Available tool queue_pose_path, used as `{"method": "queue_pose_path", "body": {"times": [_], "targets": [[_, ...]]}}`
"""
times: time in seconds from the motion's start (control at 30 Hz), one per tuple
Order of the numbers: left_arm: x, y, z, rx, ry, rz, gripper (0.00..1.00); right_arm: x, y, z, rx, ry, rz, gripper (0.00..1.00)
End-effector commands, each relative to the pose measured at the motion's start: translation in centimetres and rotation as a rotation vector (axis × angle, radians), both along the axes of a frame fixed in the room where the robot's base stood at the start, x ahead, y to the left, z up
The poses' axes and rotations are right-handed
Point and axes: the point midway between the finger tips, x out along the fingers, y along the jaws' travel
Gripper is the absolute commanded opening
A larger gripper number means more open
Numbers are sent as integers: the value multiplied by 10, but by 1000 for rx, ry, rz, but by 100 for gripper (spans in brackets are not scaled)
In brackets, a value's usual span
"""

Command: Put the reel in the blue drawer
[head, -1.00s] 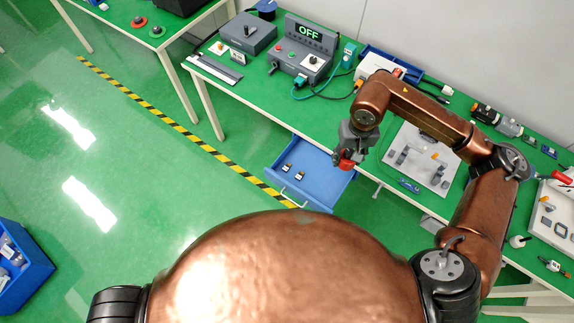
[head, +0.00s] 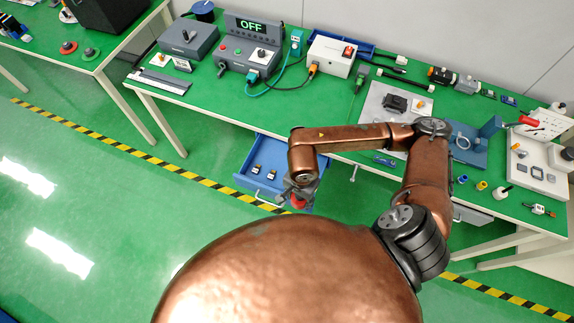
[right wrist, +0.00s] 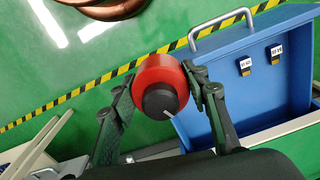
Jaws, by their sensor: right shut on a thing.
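The reel (right wrist: 160,82), a red round body with a dark hub, is between the fingers of my right gripper (right wrist: 163,90). In the head view the reel (head: 299,203) shows as a small red patch under my right gripper (head: 300,192). The blue drawer (head: 240,181) is pulled out under the bench, with two small dark, labelled parts inside. In the right wrist view the drawer (right wrist: 235,105) lies right of the reel, its handle above. The reel appears near the drawer's front right corner in the head view; its height is unclear. My left gripper is out of view.
The green bench (head: 210,95) above the drawer holds a control box (head: 247,60) reading OFF, a white box (head: 332,55) and a grey plate (head: 385,125). A second table (head: 70,55) stands at the left. The floor before the drawer is clear.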

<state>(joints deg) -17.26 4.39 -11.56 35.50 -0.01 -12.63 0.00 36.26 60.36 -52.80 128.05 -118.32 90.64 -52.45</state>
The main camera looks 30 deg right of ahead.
Motion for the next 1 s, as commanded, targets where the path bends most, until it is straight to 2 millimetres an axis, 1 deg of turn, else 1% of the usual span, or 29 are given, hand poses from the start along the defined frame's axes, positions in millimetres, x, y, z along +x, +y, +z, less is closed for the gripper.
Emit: {"method": "queue_pose_path", "body": {"times": [0.07,0.17,0.47,0.5,0.6,0.7,0.8,1.0], "targets": [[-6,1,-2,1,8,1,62,0,-1,-6,1,0,-29,15],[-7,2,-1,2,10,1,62,11,-8,-13,0,0,-45,15],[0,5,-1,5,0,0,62,73,-39,-43,2,0,-43,15],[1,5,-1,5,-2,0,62,81,-43,-48,2,0,-43,15],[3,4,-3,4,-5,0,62,93,-50,-69,2,2,-41,15],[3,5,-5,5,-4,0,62,105,-55,-85,3,2,-40,15],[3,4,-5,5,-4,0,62,112,-58,-94,4,1,-38,15],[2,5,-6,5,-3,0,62,119,-62,-103,3,1,-37,15]]}}
